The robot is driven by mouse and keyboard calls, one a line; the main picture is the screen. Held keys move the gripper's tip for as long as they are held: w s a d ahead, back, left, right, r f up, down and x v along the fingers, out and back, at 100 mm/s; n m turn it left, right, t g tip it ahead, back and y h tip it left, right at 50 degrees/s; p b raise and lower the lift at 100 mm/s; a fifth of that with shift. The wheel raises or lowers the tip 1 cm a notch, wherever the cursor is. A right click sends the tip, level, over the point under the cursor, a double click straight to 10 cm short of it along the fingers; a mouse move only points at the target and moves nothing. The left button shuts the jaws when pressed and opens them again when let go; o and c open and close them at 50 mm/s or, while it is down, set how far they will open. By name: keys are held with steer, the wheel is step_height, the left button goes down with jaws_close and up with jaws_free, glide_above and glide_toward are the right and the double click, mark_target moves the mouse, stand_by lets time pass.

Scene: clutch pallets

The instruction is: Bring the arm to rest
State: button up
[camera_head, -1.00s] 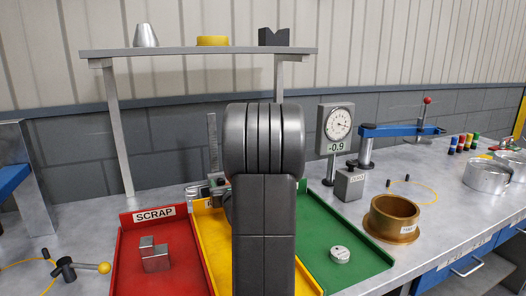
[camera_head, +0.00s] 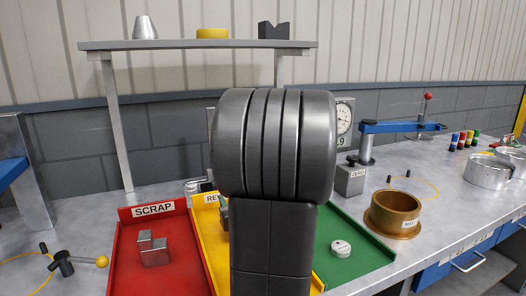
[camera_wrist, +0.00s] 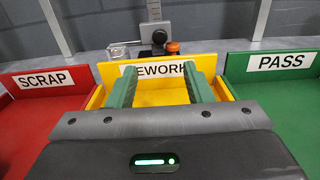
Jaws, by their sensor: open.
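My gripper (camera_wrist: 159,82) shows in the wrist view with its two green fingers apart and nothing between them. It faces the back wall of the yellow REWORK tray (camera_wrist: 92,98). In the head view my dark grey arm rises in the middle of the picture and hides the gripper, much of the yellow tray (camera_head: 203,243) and part of the green tray.
The red SCRAP tray (camera_head: 128,262) holds a grey metal block (camera_head: 154,250). The green tray (camera_head: 372,264) holds a round silver part (camera_head: 341,248). A brass ring (camera_head: 393,212), a partly hidden dial gauge (camera_head: 344,118) and a blue-armed stand (camera_head: 395,127) are at right. A shelf (camera_head: 180,44) stands behind.

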steer(key=shift+v, duration=0.95)
steer(key=p+x, duration=0.1)
steer(key=x, duration=1.3)
steer(key=shift+w+a, duration=0.1)
step_height(320, 180, up, 14)
steer(key=p, duration=1.5)
steer(key=b+v, duration=0.2)
steer(key=v, duration=1)
steer(key=shift+r, duration=0.25)
